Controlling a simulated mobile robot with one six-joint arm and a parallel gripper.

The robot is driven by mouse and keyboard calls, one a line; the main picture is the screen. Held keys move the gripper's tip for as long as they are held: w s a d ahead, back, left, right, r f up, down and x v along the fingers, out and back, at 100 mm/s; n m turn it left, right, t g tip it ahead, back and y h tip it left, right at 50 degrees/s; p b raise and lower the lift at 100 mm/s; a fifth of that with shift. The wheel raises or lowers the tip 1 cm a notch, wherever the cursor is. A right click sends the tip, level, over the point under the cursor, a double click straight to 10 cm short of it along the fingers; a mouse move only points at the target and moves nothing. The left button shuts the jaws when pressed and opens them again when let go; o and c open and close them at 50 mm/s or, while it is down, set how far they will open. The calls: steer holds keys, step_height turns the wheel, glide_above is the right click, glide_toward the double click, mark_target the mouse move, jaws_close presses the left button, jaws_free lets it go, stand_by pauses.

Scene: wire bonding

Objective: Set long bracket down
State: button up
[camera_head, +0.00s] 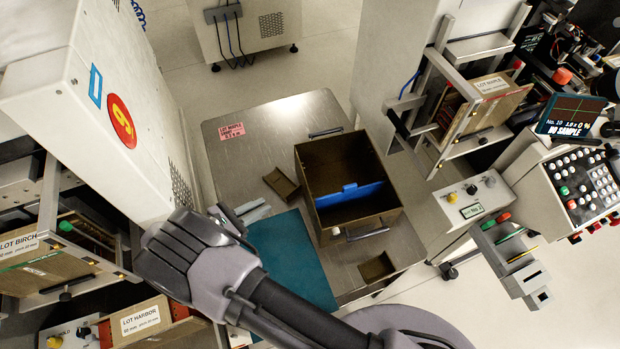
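My gripper (254,211) is at the left side of the steel table, over the upper left corner of the teal mat (297,262). My own wrist covers part of it, and I cannot tell whether its fingers are open or shut, or whether they hold anything. I cannot make out a long bracket for certain. A small brown open piece (282,184) lies on the table left of the brown box. A second brown piece (377,268) lies near the table's front right edge.
The brown box (333,160), open at the top with a blue divider (349,194), stands mid-table. A pink label (231,131) lies at the steel table's (270,120) back left. A white machine (100,110) rises close at left. Racks and a control panel stand at right.

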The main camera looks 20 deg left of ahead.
mark_target(290, 193)
steer(key=b+x, duration=0.1)
steer(key=x, duration=0.5)
steer(key=shift+f+b, duration=0.3)
steer(key=shift+b, duration=0.1)
steer(key=b+x, duration=0.1)
steer(key=x, duration=0.1)
steer(key=b+x, duration=0.1)
steer(key=x, duration=0.2)
steer(key=shift+s+d+f, duration=0.1)
steer(key=shift+s+f, duration=0.05)
steer(key=shift+f, duration=0.15)
steer(key=shift+w+d, duration=0.15)
steer(key=shift+w, duration=0.15)
steer(key=shift+r, duration=0.1)
jaws_close()
steer(key=shift+s, duration=0.1)
